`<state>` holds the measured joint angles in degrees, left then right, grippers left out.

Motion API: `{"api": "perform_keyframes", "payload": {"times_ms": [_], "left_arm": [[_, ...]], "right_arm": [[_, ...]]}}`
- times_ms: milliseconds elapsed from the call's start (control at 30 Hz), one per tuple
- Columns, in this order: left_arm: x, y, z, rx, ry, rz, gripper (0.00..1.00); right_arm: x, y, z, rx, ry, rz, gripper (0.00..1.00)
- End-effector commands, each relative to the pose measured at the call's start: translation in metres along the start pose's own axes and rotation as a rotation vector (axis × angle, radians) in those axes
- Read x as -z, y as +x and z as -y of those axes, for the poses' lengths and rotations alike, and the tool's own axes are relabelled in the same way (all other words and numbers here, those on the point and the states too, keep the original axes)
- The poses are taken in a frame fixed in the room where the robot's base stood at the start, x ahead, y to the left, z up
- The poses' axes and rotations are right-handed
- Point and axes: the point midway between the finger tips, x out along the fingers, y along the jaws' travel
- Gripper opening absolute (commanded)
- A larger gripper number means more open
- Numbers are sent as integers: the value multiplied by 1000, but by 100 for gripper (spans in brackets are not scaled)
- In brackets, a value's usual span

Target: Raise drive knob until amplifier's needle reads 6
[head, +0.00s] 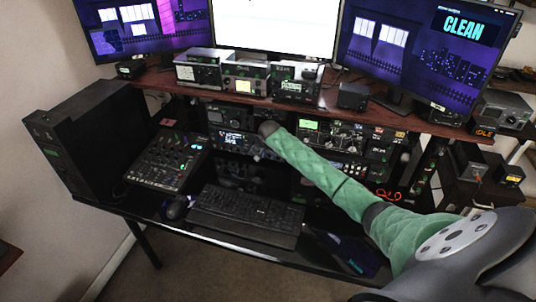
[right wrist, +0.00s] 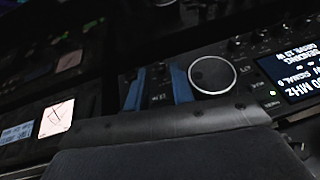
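My right arm reaches across the desk in the head view, and its gripper (head: 268,129) is at the rack of radio gear under the shelf. In the right wrist view the two blue fingers (right wrist: 158,88) stand apart, with dark panel between them and no knob visibly held. A large round knob with a pale ring (right wrist: 212,75) is just right of the fingers, on a radio panel. I cannot tell which knob is the drive knob. A lit screen (right wrist: 292,75) beside it shows upside-down text with "MHz". I cannot identify the amplifier's needle. My left gripper is out of view.
A wooden shelf (head: 400,117) with several small units overhangs the rack. A keyboard (head: 245,212), a mouse (head: 174,208) and a mixer (head: 168,159) occupy the desk. A monitor reads "CLEAN" (head: 463,27).

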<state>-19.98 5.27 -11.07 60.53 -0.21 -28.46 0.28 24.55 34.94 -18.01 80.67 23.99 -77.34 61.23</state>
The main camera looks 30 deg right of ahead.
Motion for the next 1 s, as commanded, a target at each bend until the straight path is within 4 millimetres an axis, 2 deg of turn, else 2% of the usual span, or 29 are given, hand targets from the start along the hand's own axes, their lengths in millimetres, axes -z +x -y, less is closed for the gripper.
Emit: {"api": "perform_keyframes", "payload": {"times_ms": [200, 533, 667, 1000], "left_arm": [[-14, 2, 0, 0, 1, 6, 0], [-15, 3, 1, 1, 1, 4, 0], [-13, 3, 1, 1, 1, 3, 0], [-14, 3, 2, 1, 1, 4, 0]], "right_arm": [[1, 18, 0, 0, 0, -1, 24], [1, 22, 0, 1, 0, -2, 24], [1, 22, 0, 1, 0, -1, 1], [-1, 23, -2, 71, 29, 2, 0]]}}
